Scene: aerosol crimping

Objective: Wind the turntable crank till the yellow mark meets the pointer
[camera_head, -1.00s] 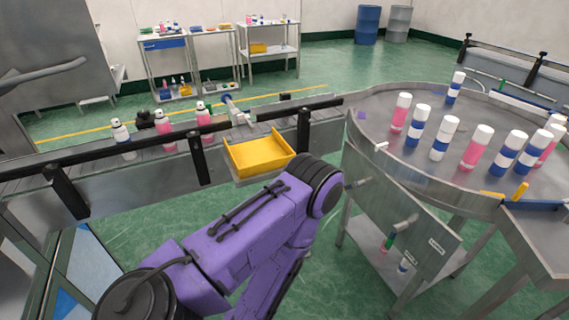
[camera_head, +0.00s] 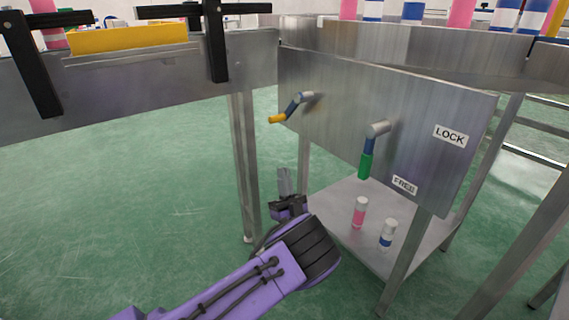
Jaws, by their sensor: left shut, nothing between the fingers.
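A crank with a blue arm and yellow grip (camera_head: 278,118) sticks out from the left of the metal panel under the turntable. A yellow upright piece (camera_head: 556,24) is partly cut off at the right edge; I cannot make out the yellow mark meeting any pointer. My left gripper (camera_head: 284,180) is shut and empty, below the crank and apart from it. My right gripper is out of view.
A lower shelf (camera_head: 345,240) under the panel holds a pink bottle (camera_head: 359,212) and a blue-banded bottle (camera_head: 387,233). Table legs (camera_head: 243,170) stand behind my gripper. A conveyor (camera_head: 140,95) with a yellow tray (camera_head: 130,38) runs at the upper left. Green floor is clear at left.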

